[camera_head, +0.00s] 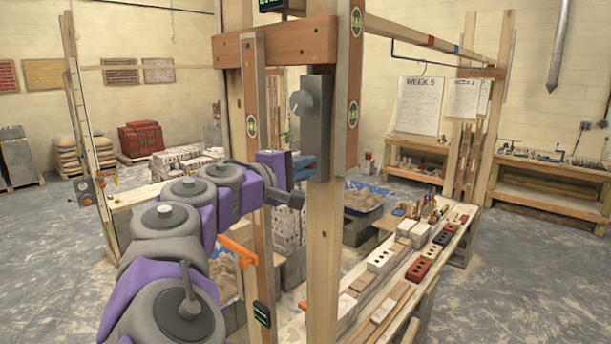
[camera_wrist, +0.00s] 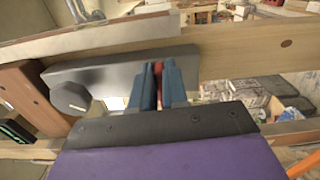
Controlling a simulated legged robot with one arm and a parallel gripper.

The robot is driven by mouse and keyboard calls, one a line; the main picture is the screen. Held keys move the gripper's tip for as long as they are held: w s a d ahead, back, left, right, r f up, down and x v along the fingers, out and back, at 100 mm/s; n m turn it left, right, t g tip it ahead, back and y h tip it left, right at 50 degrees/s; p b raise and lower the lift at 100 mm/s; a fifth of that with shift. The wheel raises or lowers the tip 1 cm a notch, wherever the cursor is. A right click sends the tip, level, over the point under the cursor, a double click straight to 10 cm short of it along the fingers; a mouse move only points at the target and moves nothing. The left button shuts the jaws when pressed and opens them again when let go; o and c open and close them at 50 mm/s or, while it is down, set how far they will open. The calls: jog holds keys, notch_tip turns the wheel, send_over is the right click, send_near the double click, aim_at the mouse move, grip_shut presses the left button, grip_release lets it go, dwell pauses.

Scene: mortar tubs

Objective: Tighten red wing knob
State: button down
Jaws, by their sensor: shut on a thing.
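My gripper (camera_wrist: 158,85) has blue fingers. In the wrist view they are closed around a narrow red part, the red wing knob (camera_wrist: 159,70), at the right part of a grey metal plate. Most of the knob is hidden between the fingers. The grey plate (camera_wrist: 125,72) carries a grey round knob (camera_wrist: 70,97) at its other end. In the head view the plate (camera_head: 318,115) stands upright against the wooden post, with the grey knob (camera_head: 301,103) near its top. My gripper (camera_head: 303,163) reaches in at the plate's lower end, where the red knob is hard to make out.
Wooden posts (camera_head: 336,240) and a crossbeam (camera_head: 285,42) frame the work spot closely. An orange lever (camera_head: 237,250) juts out below my arm. A plank bench with bricks (camera_head: 418,268) runs at the right. Open floor (camera_head: 520,270) lies beyond it.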

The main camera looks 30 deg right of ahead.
jog(key=shift+f+m+b, duration=0.2)
jog(key=shift+m+b, duration=0.1)
jog(key=shift+m, duration=0.1)
jog(key=c, duration=1.4)
grip_release()
jog(key=shift+w, duration=0.15)
jog(key=o, duration=0.4)
jog(key=shift+w+a, duration=0.2)
jog(key=shift+w, duration=0.1)
jog(key=shift+c, duration=0.2)
jog(key=shift+s, duration=0.1)
jog(key=shift+s+a+r, duration=0.1)
jog(key=shift+s, duration=0.05)
jog(key=v, duration=1.7)
jog(key=shift+a, duration=0.2)
